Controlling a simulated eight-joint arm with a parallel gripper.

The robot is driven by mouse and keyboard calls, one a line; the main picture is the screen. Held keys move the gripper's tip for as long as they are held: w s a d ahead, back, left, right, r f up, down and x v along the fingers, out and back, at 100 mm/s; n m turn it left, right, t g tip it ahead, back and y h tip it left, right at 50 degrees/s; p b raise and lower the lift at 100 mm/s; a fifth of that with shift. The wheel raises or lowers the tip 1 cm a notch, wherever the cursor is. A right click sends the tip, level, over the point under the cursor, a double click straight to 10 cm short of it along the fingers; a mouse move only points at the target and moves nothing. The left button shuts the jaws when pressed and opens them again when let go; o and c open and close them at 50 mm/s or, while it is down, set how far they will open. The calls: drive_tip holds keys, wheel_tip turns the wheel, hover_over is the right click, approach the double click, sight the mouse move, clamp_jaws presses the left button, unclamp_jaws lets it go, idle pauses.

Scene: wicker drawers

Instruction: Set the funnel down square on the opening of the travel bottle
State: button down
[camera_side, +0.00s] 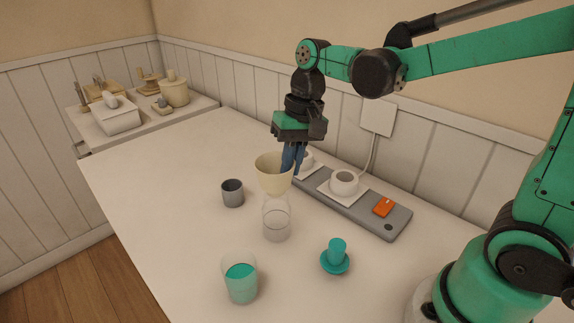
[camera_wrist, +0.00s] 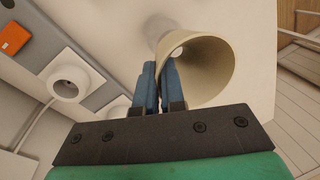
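The cream funnel (camera_side: 269,174) is upright, wide mouth up; in the wrist view I look into its bowl (camera_wrist: 212,72) and see its lower hole. My gripper (camera_side: 290,166) is shut on the funnel's rim wall, with its blue fingers (camera_wrist: 159,80) close together there. The clear travel bottle (camera_side: 277,224) stands upright on the table. In the side view the funnel's lower end is just above the bottle's top. I cannot tell whether they touch or line up. A faint pale shape beside the funnel in the wrist view may be the bottle.
A grey cup (camera_side: 233,193) stands left of the bottle. A glass of teal liquid (camera_side: 241,284) and a teal stepped piece (camera_side: 335,256) stand in front. A grey strip (camera_side: 374,214) with white round fittings and an orange switch (camera_side: 384,207) lies behind. The left tabletop is clear.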

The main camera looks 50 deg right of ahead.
drive_tip(key=shift+d+x, duration=0.15)
drive_tip(key=shift+x, duration=0.5)
drive_tip(key=shift+d+x, duration=0.1)
drive_tip(key=shift+x, duration=0.55)
idle(0.4)
drive_tip(key=c, duration=0.9)
unclamp_jaws()
drive_tip(key=shift+s+f, duration=0.1)
drive_tip(key=shift+v, duration=2.8)
drive_tip(key=s+n+t, duration=0.1)
drive_tip(key=t, duration=0.1)
drive_tip(key=s+f+n+t+h, duration=0.1)
drive_tip(key=s+n+t, duration=0.1)
drive_tip(key=s+f+n+t+h, duration=0.1)
drive_tip(key=t, duration=0.1)
drive_tip(key=shift+s+d, duration=0.15)
drive_tip(key=shift+s, duration=0.2)
